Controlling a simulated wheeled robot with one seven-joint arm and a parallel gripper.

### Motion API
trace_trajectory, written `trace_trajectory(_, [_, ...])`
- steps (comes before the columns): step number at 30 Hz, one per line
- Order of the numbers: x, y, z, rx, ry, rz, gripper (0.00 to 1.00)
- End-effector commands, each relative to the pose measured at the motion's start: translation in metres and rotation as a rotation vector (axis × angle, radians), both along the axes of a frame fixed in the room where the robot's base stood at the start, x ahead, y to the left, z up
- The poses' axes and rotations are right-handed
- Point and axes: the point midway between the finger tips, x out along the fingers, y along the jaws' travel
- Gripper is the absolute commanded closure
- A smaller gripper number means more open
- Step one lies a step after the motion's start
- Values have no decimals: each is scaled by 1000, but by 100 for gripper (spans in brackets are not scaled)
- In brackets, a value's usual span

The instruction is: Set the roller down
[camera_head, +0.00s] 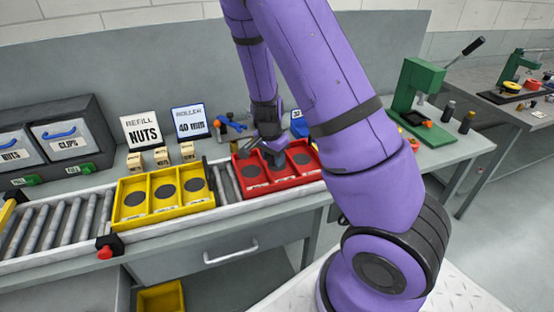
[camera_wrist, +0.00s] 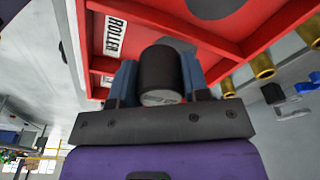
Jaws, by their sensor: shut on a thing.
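The roller (camera_wrist: 160,72) is a short black cylinder with a grey end face. In the wrist view it sits between the two blue-grey fingers of my gripper (camera_wrist: 165,85), which is shut on it. The red carrier (camera_head: 292,181) stands on the conveyor in the head view, with compartments that have dark round marks. My gripper (camera_head: 271,146) is over its left and middle part and hides some of it. In the wrist view the red carrier (camera_wrist: 145,22) is close beyond the roller, with a "ROLLER" label (camera_wrist: 114,36). I cannot tell whether the roller touches it.
A yellow carrier (camera_head: 166,207) with three compartments stands left of the red one. Behind are signs reading "REFILL NUTS" (camera_head: 141,130) and "ROLLER" (camera_head: 189,121). A green press (camera_head: 411,92) stands at right. My arm covers the red carrier's right side.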

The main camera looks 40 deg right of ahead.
Motion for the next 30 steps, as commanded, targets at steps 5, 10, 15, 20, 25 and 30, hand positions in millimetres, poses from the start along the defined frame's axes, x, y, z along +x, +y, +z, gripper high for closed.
trace_trajectory(5, [12,-18,-2,0,1,-1,85])
trace_trajectory(10, [18,-25,-3,-1,0,1,85])
trace_trajectory(15, [21,-33,-19,1,4,-1,85])
trace_trajectory(20, [22,-32,-38,0,1,1,85])
trace_trajectory(25, [22,-32,-39,0,-1,2,85])
trace_trajectory(30, [22,-32,-40,0,0,1,85])
